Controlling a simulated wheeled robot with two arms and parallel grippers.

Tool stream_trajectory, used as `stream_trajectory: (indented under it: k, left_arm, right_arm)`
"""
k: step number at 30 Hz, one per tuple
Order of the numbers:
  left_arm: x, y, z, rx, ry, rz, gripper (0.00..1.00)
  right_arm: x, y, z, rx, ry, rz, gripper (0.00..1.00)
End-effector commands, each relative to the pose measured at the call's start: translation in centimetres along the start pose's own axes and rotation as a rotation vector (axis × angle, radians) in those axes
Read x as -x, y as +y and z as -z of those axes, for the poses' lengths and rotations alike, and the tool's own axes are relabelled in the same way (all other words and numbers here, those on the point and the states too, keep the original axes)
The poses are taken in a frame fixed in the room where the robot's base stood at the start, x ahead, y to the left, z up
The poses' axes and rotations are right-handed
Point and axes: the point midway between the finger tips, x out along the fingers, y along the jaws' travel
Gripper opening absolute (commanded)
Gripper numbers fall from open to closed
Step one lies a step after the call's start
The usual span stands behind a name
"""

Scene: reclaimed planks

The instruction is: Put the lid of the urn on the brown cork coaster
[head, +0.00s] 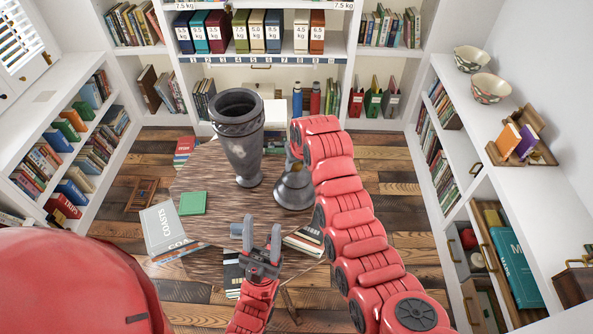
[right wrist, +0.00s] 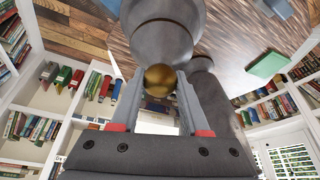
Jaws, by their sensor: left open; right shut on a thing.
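The dark grey urn (head: 240,150) stands upright and open-topped on the round wooden table (head: 215,230). Its grey, bell-shaped lid (head: 294,190) is to its right, wide end down. My right gripper (head: 292,160) is above the lid. In the right wrist view, the right gripper (right wrist: 158,88) is shut on the lid's gold knob (right wrist: 158,80), with the lid's grey body (right wrist: 160,45) beyond it. I cannot tell whether the lid touches the table. My left gripper (head: 262,250) is open and empty near the table's front. I cannot make out the cork coaster in either view.
A green book (head: 193,203) and a white book (head: 163,228) are at the table's left. Several books (head: 305,240) are by the front right, and more (head: 184,150) at the back left. Shelves surround the table. Bare tabletop shows left of the urn.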

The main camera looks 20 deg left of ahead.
Motion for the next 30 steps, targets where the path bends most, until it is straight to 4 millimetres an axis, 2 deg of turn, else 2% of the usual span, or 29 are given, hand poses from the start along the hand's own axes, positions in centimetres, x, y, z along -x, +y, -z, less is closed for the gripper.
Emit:
stream_trajectory:
  k: [3,7,19,20,21,24,30]
  left_arm:
    - [-1.7,-0.1,0.3,0.000,0.001,0.000,0.50]
    - [-2.3,-0.1,0.4,0.000,0.000,0.000,0.50]
    - [-1.8,-0.1,0.3,0.000,0.001,0.000,0.50]
    - [-1.9,-0.1,0.3,0.000,0.000,0.000,0.50]
    - [-1.9,-0.1,0.3,0.000,0.001,0.000,0.50]
    - [-1.9,-0.1,0.3,0.000,0.001,0.000,0.50]
    - [-1.9,-0.1,0.3,0.000,0.000,0.000,0.50]
  right_arm:
    - [-1.1,-0.1,-0.7,0.000,-0.008,0.001,0.00]
    - [-2.5,-0.1,-1.2,0.001,-0.006,0.000,0.00]
    - [-3.4,0.0,-1.5,0.000,-0.001,0.000,0.00]
    - [-3.3,0.0,-1.5,0.000,-0.001,0.000,0.49]
    - [-3.3,0.0,-1.5,0.000,-0.002,0.000,0.56]
    - [-3.3,0.0,-1.5,0.000,-0.002,0.000,0.74]
    - [-3.3,0.0,-1.5,0.000,-0.003,0.000,0.75]
